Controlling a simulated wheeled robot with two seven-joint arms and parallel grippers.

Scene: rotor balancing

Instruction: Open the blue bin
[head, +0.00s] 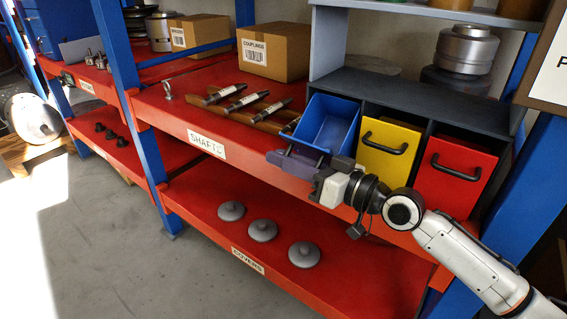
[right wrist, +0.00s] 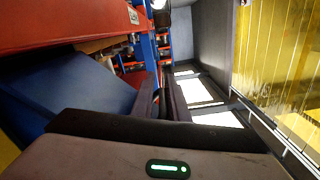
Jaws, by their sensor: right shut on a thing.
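The blue bin (head: 327,122) is the leftmost of three bins in a dark cabinet. In the head view it stands out in front of the other two, tilted forward, and its open top shows a bare inside. My right gripper (head: 291,158) is at the bin's front and is shut on its handle, which the fingers hide. In the right wrist view the blue bin (right wrist: 72,88) is at the left, beside the right gripper's fingers (right wrist: 162,98). My left gripper is in neither view.
A yellow bin (head: 388,150) and a red bin (head: 457,172) with black handles sit shut to the right. Shafts (head: 246,103) lie on the red shelf to the left. Grey covers (head: 262,229) lie on the lower shelf. A blue post (head: 525,195) stands at the right.

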